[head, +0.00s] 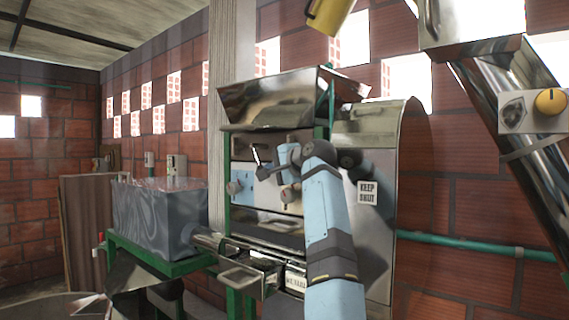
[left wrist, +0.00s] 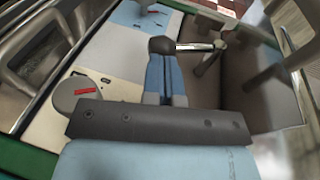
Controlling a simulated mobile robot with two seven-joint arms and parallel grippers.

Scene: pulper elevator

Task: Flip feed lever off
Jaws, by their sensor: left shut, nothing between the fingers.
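The feed lever (head: 256,153) is a short chrome rod with a black knob, on the front of the metal machine. The knob sits at its lower end. In the left wrist view the lever (left wrist: 195,47) runs from the dark knob at left to its mount at right. My left gripper (left wrist: 168,80) is shut and empty, its blue fingers lined up with the knob. They look very close to it; I cannot tell whether they touch. In the head view my left arm covers part of the panel. My right gripper is not in view.
A round dial with a red mark (left wrist: 75,95) sits beside the fingers. A hopper (head: 270,105) tops the machine. A "keep shut" panel (head: 378,215) stands at right, a grey tank (head: 155,215) at left.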

